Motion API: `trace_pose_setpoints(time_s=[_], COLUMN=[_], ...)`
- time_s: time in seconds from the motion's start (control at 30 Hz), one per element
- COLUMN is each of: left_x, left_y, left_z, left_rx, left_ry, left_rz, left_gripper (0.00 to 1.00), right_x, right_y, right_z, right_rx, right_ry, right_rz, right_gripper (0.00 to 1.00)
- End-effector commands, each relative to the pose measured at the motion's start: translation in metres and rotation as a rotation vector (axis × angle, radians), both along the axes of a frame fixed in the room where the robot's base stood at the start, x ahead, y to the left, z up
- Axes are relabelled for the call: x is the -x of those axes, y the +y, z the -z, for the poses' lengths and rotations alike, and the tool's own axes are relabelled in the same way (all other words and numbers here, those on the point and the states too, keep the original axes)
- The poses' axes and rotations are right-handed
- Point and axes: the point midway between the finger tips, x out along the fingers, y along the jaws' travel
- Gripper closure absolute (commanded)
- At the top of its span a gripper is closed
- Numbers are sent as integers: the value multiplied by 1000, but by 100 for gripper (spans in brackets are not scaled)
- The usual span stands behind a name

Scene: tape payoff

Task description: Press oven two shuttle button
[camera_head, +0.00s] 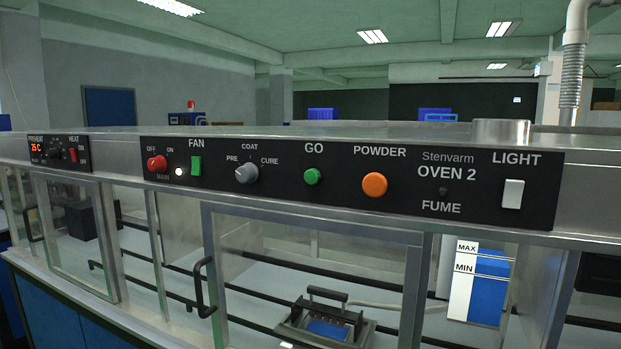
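The control panel (420,205) marked OVEN 2 runs along the front top edge of a steel cabinet. No button on it is labelled shuttle. A round green button (312,177) sits under the word GO. A larger orange button (374,185) sits under POWDER. Behind the glass front, a dark-framed carriage (365,330) with a black handle and a blue patch rests on dark rails. Neither of my grippers is in view.
The panel also has a red main knob (157,164), green fan switch (196,166), PRE/COAT/CURE selector (247,174) and white light switch (513,194). A black door handle (200,287) sticks out below. A blue-filled level gauge (480,283) stands right. A separate preheat panel (58,150) is left.

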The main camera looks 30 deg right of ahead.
Motion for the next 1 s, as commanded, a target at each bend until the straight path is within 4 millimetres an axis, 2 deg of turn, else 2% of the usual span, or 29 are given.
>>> trace_pose_setpoints(time_s=[0.03,0.3,1.0], left_x=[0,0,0], left_y=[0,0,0], left_z=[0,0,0], left_rx=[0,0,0], left_ry=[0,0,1], left_rz=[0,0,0], left_gripper=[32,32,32], right_x=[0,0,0], right_y=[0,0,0], right_z=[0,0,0], right_rx=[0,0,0], right_ry=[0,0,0], right_rz=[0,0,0], right_gripper=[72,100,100])
